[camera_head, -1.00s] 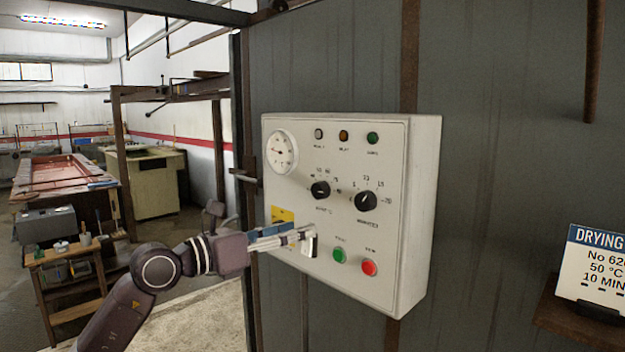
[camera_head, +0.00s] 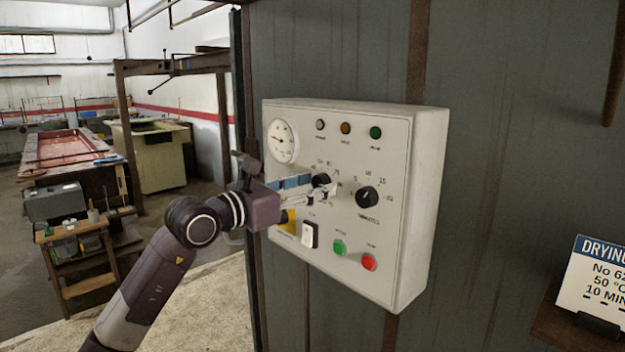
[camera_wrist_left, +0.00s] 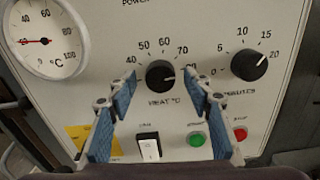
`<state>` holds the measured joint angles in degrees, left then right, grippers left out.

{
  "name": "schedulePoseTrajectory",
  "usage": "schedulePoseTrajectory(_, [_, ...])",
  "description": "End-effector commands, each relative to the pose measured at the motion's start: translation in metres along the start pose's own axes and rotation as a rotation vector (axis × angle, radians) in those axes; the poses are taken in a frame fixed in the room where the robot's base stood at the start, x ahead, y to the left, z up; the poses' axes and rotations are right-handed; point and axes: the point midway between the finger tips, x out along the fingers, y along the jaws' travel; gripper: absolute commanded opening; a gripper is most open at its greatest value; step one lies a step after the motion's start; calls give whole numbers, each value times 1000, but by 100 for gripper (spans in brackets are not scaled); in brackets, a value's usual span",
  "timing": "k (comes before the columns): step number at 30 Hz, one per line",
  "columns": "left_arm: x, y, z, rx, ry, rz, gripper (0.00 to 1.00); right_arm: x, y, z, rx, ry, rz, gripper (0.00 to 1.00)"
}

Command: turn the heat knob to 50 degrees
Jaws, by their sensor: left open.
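The heat knob (camera_wrist_left: 160,75) is a black round dial on the white control panel (camera_head: 390,265), with a scale from 40 to 80 around it. In the head view the heat knob (camera_head: 320,180) is partly covered by my left gripper (camera_head: 322,194). In the left wrist view my left gripper (camera_wrist_left: 163,85) is open, with one blue-padded finger on each side of the heat knob. I cannot tell whether the fingers touch it. The knob's pointer seems to be toward the right of its scale. My right gripper is not in view.
The minutes knob (camera_head: 367,196) is right of the heat knob. Below are a rocker switch (camera_head: 309,235), a green button (camera_head: 340,247) and a red button (camera_head: 369,262). A round gauge (camera_head: 282,142) is at upper left. A drying sign (camera_head: 597,275) stands on the right.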

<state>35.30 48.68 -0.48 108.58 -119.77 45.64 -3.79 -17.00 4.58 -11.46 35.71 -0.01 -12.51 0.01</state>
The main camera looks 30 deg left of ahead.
Motion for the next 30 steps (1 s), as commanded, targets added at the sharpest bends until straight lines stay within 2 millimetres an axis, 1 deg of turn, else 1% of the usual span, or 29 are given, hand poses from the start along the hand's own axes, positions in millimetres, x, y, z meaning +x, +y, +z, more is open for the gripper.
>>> schedulePoseTrajectory(8, [2, 0, -1, 0, 0, 0, 45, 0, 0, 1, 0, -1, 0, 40])
schedulePoseTrajectory(19, [1, 0, 0, 0, 0, 0, 5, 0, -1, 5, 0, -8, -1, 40])
schedulePoseTrajectory(26, [1, 0, 0, -18, -1, 0, 4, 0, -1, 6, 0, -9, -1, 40])
schedulePoseTrajectory(30, [1, 0, 0, -65, -2, 0, 4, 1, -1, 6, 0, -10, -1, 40])
